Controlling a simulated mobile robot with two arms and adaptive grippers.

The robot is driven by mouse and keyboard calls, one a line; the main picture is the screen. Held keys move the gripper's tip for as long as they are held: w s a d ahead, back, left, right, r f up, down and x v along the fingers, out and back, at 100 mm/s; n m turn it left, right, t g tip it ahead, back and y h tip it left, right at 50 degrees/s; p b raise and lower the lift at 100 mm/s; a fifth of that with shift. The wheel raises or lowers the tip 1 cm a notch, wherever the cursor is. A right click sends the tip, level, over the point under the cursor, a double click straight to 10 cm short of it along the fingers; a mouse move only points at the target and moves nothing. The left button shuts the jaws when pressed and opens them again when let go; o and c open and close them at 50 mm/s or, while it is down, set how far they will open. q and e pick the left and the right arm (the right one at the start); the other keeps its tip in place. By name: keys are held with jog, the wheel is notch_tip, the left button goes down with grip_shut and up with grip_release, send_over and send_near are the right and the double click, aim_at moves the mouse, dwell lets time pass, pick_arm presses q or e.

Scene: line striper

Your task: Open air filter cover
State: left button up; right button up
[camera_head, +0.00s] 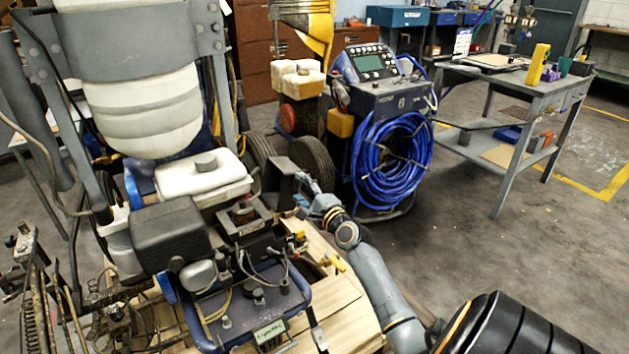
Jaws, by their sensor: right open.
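The line striper's engine (262,285) sits on a blue frame at the lower centre. A large dark grey box-shaped cover (168,235) is on its left side. A smaller dark grey block (281,178) stands behind the engine, close to my right gripper. I cannot tell for sure which of these is the air filter cover. My right gripper (303,184) reaches in from the lower right and is open. Its fingertips are beside the smaller block; whether they touch it is too small to tell. My left gripper is not in view.
A white tank (203,173) stands behind the engine. A machine with a coiled blue hose (392,160) is just beyond my right arm. A grey workbench (545,90) stands at the right. The floor between the bench and my arm is clear.

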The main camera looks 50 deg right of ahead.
jog(key=v, duration=0.9)
jog(key=shift+s, duration=0.35)
